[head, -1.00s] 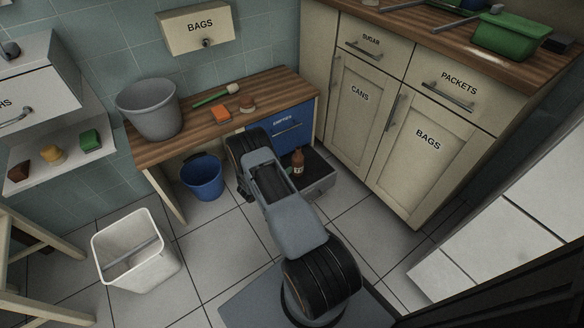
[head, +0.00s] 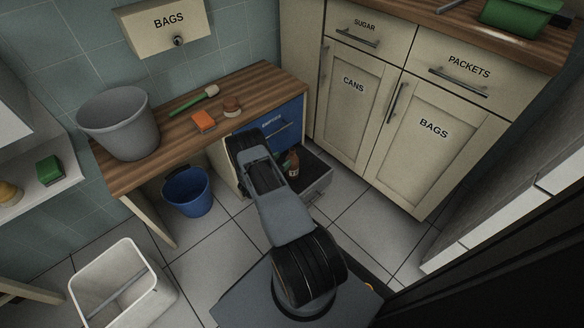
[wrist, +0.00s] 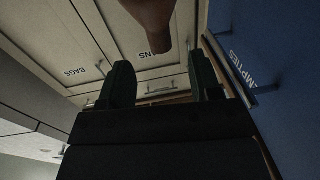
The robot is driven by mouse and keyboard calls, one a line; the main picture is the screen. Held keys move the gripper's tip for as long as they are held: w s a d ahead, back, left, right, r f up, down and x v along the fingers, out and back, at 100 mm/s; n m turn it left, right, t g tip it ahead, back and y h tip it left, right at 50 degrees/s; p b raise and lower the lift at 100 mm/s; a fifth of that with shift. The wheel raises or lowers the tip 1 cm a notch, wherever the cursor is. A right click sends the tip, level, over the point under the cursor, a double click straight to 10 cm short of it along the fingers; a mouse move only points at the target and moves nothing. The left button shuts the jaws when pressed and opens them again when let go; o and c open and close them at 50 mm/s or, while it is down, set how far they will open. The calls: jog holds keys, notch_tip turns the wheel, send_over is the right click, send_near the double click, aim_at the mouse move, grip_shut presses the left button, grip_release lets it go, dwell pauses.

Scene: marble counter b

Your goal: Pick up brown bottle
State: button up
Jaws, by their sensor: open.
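The brown bottle (head: 291,165) stands in the pulled-out lower drawer (head: 318,190) of the blue-fronted desk unit in the head view. It also shows in the wrist view as a brown shape (wrist: 150,18) at the top, blurred and cut off by the frame edge. My gripper (wrist: 162,80) is open, with its two dark fingers spread apart. The bottle shows in the gap between and beyond the fingers, and I see no finger touching it. In the head view my arm hides the gripper and part of the drawer.
The blue drawer (head: 280,125) above is shut, beneath the wooden desktop (head: 255,90). Cream cupboards (head: 350,105) stand close on the right. A blue bucket (head: 188,192) is under the desk, and a white bin (head: 120,255) stands on the floor at left.

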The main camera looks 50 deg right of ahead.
aim_at(292, 151)
jog(key=shift+w+d+r+b, duration=0.1)
jog(key=shift+d+b, duration=1.1)
jog(key=shift+d, duration=2.15)
jog(key=shift+c, duration=0.3)
grip_shut()
